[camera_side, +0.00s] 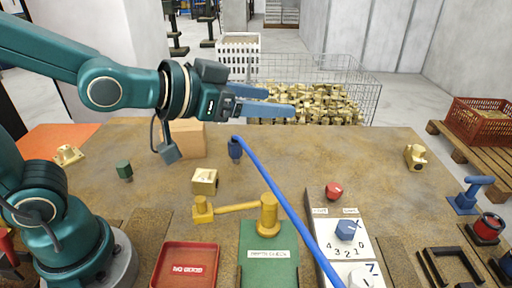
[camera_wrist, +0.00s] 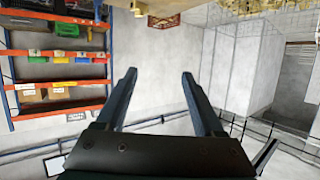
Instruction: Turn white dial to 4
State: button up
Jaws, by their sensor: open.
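The white dial (camera_side: 361,277) is at the bottom edge of the side view, on a pale control panel (camera_side: 328,239). The frame edge cuts it off and its setting cannot be read. A blue dial (camera_side: 347,230) sits above it on the panel, with the digits 4, 3, 2, 1, 0 printed below it. My gripper (camera_side: 291,103) is open and empty, held high above the back of the table and pointing right, well away from the dials. Its two fingers also show apart in the wrist view (camera_wrist: 160,75), with no dial in sight there.
A red knob (camera_side: 333,191) sits behind the blue dial. A brass block (camera_side: 205,181), red tray (camera_side: 187,266) and green plate (camera_side: 254,272) lie left. A wire basket (camera_side: 366,92) of brass parts stands behind.

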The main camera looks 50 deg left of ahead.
jog(key=shift+s+a+f+n+g+y, duration=0.25)
jog(key=shift+s+a+n+g+y, duration=0.2)
jog(key=shift+s+a, duration=0.55)
jog(key=shift+s+a+f+n+g+y, duration=0.2)
jog(key=shift+s+a+n+g+y, duration=0.25)
jog(key=shift+s+a, duration=0.55)
jog(key=n+g+h, duration=0.4)
jog(key=n+g, duration=0.7)
jog(key=n, duration=0.9)
send_over(360, 277)
jog(key=a, duration=0.2)
jog(key=f, duration=1.2)
jog(key=shift+s+a, duration=0.15)
jog(key=shift+a, duration=0.05)
jog(key=shift+s+x, duration=0.2)
jog(key=shift+x, duration=2.15)
